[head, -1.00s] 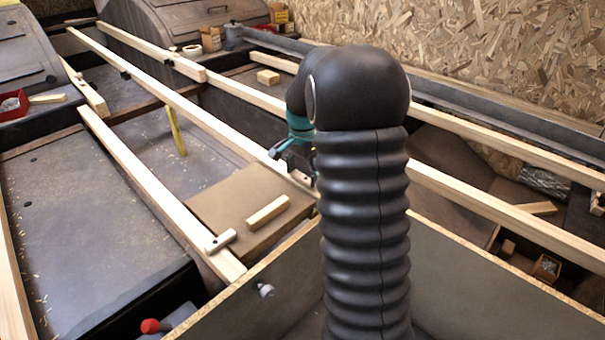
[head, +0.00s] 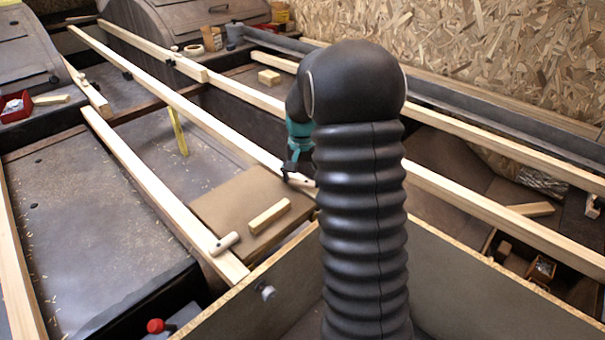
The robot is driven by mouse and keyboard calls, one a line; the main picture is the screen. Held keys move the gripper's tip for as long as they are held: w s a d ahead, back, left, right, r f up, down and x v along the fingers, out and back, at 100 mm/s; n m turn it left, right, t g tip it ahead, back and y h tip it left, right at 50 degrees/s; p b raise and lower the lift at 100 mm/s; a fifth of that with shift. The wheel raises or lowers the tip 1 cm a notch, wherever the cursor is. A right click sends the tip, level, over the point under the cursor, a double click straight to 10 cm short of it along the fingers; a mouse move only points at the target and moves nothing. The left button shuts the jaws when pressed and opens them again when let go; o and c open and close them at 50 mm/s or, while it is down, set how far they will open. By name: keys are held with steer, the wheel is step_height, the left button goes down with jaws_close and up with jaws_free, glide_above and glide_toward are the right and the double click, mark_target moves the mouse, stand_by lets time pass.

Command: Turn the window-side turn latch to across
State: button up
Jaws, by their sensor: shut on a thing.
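My gripper (head: 291,170), dark with a teal body, is down at the near end of the middle pale rail (head: 200,113), just left of my arm. It is shut on a small pale turn latch (head: 303,181) there, of which only a part shows. The fingers and my arm hide the rest, so I cannot tell its angle well. Another pale turn latch (head: 224,243) lies on the near end of the left rail (head: 150,194), skewed to the rail, apart from my gripper.
A loose wood block (head: 269,215) lies on the brown panel (head: 240,195) below my gripper. A yellow stick (head: 178,131) stands between the rails. A plywood-edged wall (head: 255,287) runs in front. A red-knobbed thing (head: 155,326) is at lower left.

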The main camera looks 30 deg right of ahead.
mark_target(304, 184)
steer(key=n, duration=0.2)
steer(key=n+p, duration=0.1)
steer(key=n, duration=0.1)
steer(key=n+p, duration=0.1)
steer(key=n, duration=0.1)
steer(key=shift+s+a, duration=0.15)
steer(key=shift+s, duration=0.25)
steer(key=n, duration=0.3)
steer(key=n+p, duration=0.1)
steer(key=n, duration=0.1)
steer(key=shift+s, duration=0.3)
steer(key=shift+n, duration=0.5)
steer(key=o, duration=1)
steer(key=shift+o, duration=0.2)
step_height(304, 184, up, 12)
